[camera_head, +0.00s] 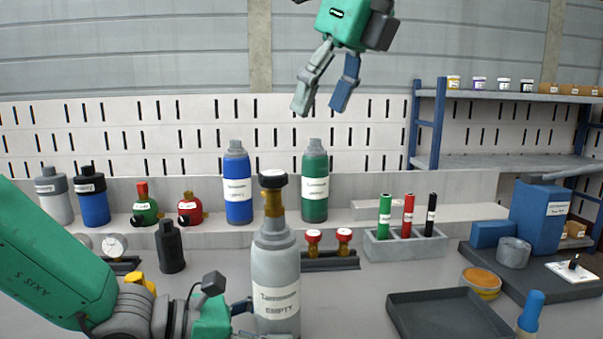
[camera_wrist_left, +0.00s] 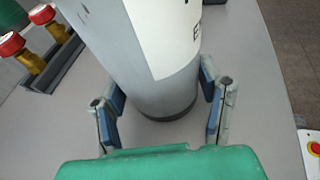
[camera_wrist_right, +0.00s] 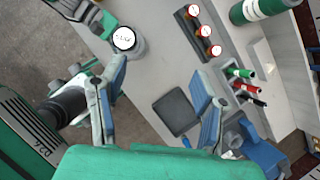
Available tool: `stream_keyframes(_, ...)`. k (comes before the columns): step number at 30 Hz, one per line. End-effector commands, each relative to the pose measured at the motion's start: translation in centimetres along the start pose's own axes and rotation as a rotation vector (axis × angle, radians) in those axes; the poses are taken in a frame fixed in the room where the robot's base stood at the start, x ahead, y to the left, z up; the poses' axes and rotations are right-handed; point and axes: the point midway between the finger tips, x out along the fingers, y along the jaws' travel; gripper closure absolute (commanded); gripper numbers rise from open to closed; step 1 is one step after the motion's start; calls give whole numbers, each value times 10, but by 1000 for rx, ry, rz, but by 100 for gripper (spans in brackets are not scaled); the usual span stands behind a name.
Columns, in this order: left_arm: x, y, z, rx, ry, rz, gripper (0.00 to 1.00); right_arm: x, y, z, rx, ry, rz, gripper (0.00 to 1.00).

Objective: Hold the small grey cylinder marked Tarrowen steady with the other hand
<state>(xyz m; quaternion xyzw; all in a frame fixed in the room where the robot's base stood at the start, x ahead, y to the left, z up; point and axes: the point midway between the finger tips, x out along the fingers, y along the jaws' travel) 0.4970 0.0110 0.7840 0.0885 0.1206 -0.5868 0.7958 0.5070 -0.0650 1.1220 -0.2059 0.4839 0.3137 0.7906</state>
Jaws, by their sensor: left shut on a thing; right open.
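The small grey cylinder (camera_head: 274,262) stands upright at the front middle of the bench, with a black cap on a brass valve. Its white label reads EMPTY below a blurred name. My left gripper (camera_head: 243,330) is shut on its lower body from the left. In the left wrist view, its two fingers (camera_wrist_left: 160,95) lie either side of the grey cylinder (camera_wrist_left: 150,55), near its base. My right gripper (camera_head: 319,107) is open and empty, high above and slightly right of the cylinder. The right wrist view shows its fingers (camera_wrist_right: 158,78) spread apart over the bench.
A blue cylinder (camera_head: 238,190) and a green cylinder (camera_head: 315,188) stand behind. Red-topped regulators (camera_head: 330,250) sit close to the right. A dark tray (camera_head: 448,312) and a grey rack (camera_head: 403,245) with small coloured tubes lie farther right. A dark bottle (camera_head: 170,248) stands left.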

Motion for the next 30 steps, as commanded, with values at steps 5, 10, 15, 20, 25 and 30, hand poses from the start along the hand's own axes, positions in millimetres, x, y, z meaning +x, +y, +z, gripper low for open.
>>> stream_keyframes(5, 0, 0, 0, 0, 0, 0, 75, 3, 40, -5, -49, 60, 42, 44)
stream_keyframes(10, 0, 0, 0, -1, 0, 0, 75, 13, 49, -8, -58, 75, 52, 44)
stream_keyframes(15, 0, 0, 0, -1, 0, 0, 75, 40, 50, -10, -59, 76, 52, 44)
stream_keyframes(20, 0, 0, 0, -1, 0, 0, 75, 72, 51, -12, -57, 75, 52, 44)
stream_keyframes(25, 0, 0, 0, -1, 0, 0, 75, 100, 52, -14, -58, 74, 52, 44)
stream_keyframes(30, 0, 0, 0, -1, 0, 0, 75, 117, 53, -15, -57, 73, 50, 44)
